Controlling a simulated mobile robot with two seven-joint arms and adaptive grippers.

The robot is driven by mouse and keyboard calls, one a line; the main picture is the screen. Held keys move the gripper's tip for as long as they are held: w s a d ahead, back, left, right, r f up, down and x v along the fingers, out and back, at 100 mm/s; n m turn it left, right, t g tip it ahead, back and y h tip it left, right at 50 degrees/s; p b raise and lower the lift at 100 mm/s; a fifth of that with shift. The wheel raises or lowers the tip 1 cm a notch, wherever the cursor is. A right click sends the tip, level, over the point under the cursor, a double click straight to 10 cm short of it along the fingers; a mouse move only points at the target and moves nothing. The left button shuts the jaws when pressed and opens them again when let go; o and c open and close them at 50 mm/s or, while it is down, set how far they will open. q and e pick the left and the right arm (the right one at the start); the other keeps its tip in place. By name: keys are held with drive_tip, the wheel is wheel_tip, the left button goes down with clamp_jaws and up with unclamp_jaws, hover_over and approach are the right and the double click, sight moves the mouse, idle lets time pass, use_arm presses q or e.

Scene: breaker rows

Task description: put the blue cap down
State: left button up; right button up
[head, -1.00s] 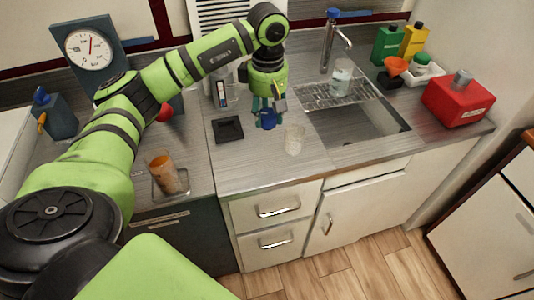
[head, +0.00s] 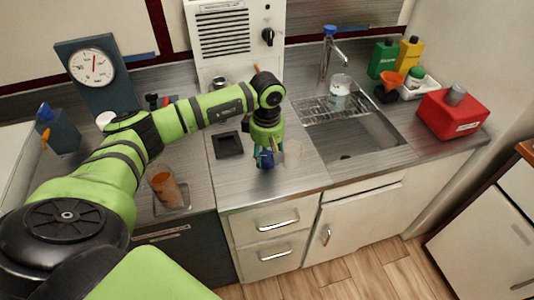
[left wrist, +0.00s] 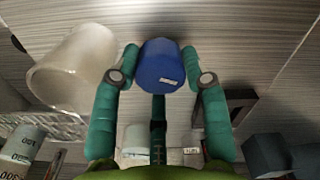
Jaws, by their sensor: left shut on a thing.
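The blue cap (left wrist: 162,66) is between the two teal fingers of my left gripper (left wrist: 160,75) in the left wrist view. In the head view the cap (head: 266,159) shows at the fingertips of my left gripper (head: 268,155), over the counter left of the sink. The gripper is shut on it. I cannot tell whether the cap touches the counter. My right gripper is not in view.
A clear beaker (left wrist: 72,68) stands close beside the held cap. A black square tray (head: 228,145) lies left of the gripper. The sink (head: 365,140) is to the right, with a red container (head: 452,115) beyond. A brown cup (head: 167,189) stands front left.

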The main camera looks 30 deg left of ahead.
sight(267, 156)
use_arm(q)
drive_tip(key=shift+f, duration=0.25)
drive_tip(key=o, duration=0.8)
drive_tip(key=shift+r, duration=0.15)
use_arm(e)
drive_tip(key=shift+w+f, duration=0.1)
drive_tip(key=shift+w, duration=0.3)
use_arm(q)
drive_tip(key=shift+r, duration=0.4)
wheel_tip(267, 156, up, 12)
drive_tip(key=b, duration=0.3)
drive_tip(key=shift+f, duration=0.25)
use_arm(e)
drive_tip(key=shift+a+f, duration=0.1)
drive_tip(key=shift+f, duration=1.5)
